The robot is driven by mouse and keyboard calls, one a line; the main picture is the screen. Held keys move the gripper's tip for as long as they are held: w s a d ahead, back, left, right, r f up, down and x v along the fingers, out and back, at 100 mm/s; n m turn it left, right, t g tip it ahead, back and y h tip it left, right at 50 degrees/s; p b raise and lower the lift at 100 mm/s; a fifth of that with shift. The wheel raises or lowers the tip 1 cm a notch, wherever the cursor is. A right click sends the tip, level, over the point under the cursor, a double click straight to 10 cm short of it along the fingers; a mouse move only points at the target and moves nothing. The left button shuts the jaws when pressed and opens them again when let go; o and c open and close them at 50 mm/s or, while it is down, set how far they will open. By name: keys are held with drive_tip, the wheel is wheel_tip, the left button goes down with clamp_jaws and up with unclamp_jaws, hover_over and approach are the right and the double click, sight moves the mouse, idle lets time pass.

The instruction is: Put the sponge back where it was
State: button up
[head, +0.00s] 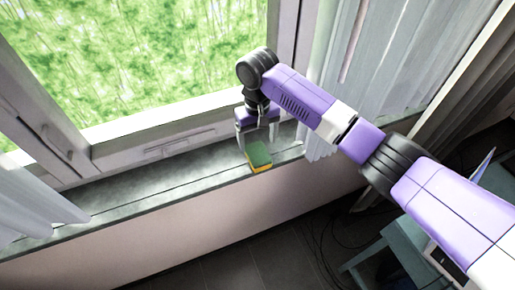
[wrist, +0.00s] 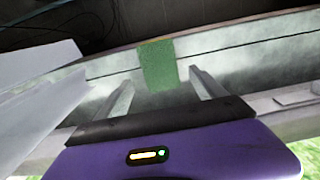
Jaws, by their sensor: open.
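The sponge (head: 258,156) is green on top with a yellow side and sits on the grey window sill near its front edge. It also shows in the wrist view as a green rectangle (wrist: 158,65), ahead of the fingers and between their lines. My gripper (head: 260,140) is above the sill, pointing down, right by the sponge. In the wrist view my gripper (wrist: 160,88) has its two fingers spread apart, with nothing clamped between them. Whether a finger touches the sponge cannot be told.
The sill (head: 150,196) is bare to the left of the sponge. A window frame (head: 165,130) stands behind it. White curtains hang at the right (head: 385,60) and left (head: 30,205). A small table (head: 405,245) stands on the dark floor at lower right.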

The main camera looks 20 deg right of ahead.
sight(258, 153)
wheel_tip(258, 153, up, 7)
drive_tip(key=shift+f+b, duration=0.2)
drive_tip(key=shift+b, duration=0.15)
drive_tip(key=shift+s, duration=0.1)
idle(0.3)
